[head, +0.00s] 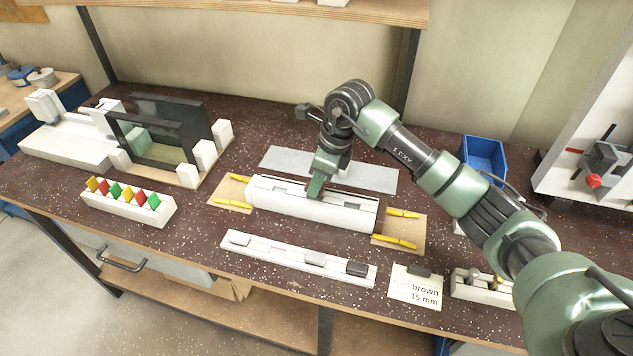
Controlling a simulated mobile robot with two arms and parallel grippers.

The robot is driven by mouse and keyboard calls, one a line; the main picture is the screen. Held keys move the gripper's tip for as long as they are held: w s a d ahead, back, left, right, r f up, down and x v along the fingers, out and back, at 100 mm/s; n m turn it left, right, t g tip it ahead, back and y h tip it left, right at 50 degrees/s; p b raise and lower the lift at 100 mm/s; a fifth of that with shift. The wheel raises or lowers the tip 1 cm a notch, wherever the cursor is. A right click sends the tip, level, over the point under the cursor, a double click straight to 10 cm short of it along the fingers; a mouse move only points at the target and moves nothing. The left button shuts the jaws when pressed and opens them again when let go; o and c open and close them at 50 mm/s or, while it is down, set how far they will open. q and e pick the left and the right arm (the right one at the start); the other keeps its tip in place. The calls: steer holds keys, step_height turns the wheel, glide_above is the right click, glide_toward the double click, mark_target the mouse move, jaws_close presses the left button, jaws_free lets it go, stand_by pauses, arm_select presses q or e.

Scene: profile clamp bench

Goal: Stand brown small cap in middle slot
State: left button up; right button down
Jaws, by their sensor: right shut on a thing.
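A long white profile (350,212) lies in the middle of the bench with slots along its top. My right gripper (317,189) points down at the top of the profile near its middle. It is shut on a small piece, taken to be the brown small cap, which is mostly hidden by the fingers; I cannot tell whether it sits in the slot. My left gripper is out of view.
Yellow clamps (402,212) flank the profile at both ends. A grey plate (370,178) lies behind it. A white block with coloured wedges (130,204) and a dark framed fixture (160,130) stand at left. A blue bin (483,155) stands at right.

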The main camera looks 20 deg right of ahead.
steer(key=shift+f, duration=0.2)
steer(key=shift+f+b, duration=0.5)
steer(key=shift+b, duration=0.1)
steer(key=c, duration=1.2)
jaws_free()
steer(key=shift+r, duration=0.1)
steer(key=shift+o, duration=0.2)
steer(key=shift+r+p, duration=2.3)
steer(key=shift+r, duration=1.7)
steer(key=shift+f, duration=0.1)
